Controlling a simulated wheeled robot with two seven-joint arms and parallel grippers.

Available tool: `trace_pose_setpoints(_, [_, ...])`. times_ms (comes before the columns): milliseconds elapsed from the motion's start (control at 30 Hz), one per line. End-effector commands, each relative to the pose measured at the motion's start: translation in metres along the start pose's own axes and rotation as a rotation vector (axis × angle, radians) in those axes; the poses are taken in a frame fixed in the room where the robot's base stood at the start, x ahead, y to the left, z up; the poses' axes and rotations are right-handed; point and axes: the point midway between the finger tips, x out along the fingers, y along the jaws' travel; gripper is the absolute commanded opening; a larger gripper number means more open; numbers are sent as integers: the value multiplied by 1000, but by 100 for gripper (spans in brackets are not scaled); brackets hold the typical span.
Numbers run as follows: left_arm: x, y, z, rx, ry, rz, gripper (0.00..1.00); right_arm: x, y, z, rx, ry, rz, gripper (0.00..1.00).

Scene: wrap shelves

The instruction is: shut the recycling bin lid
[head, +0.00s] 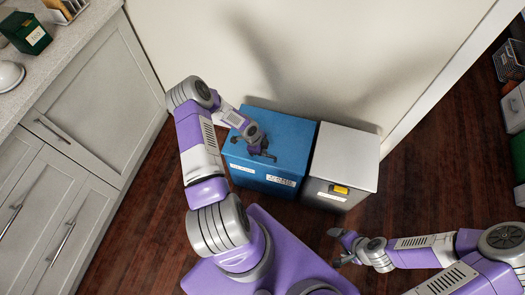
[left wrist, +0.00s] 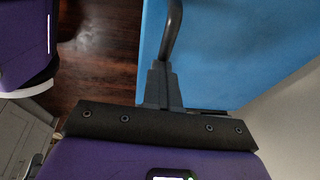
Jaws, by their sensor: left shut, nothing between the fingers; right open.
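A blue bin (head: 270,180) stands against the wall, with white labels on its front. I take it to be the recycling bin, but the labels are too small to read. Its lid (head: 285,128) looks flat and down on the bin. My left gripper (head: 264,156) is shut and empty, over the front part of the blue lid. The blue surface (left wrist: 225,50) fills much of the left wrist view beside the fingers (left wrist: 170,45); I cannot tell whether they touch it. My right gripper (head: 342,248) is open and empty, low at the right, away from the bins.
A grey bin (head: 345,157) with a yellow patch stands close to the right of the blue one. Grey cabinets (head: 90,125) and a counter (head: 75,45) are on the left. Dark wood floor (head: 150,215) is free in front of the cabinets. Shelves of goods (head: 508,60) show at the far right.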

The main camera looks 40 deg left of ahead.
Motion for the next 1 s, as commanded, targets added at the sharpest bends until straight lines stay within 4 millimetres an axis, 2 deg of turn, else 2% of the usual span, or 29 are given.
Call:
trace_pose_setpoints(33, [5,8,2,-6,0,17,0,0,0,0,0,0,0,84])
trace_pose_setpoints(200, [6,10,2,-7,-1,21,0,0,0,0,0,0,0,84])
trace_pose_setpoints(367, [-2,10,-1,-5,-1,22,0,-6,-2,0,0,0,0,84])
trace_pose_setpoints(633, [-46,6,-21,12,-1,6,0,-37,-14,2,-1,0,0,84])
trace_pose_setpoints(800, [-88,7,-18,7,-1,2,0,-48,-18,2,0,1,0,84])
trace_pose_setpoints(1000, [-124,8,-18,9,0,1,0,-59,-22,2,0,0,0,84])
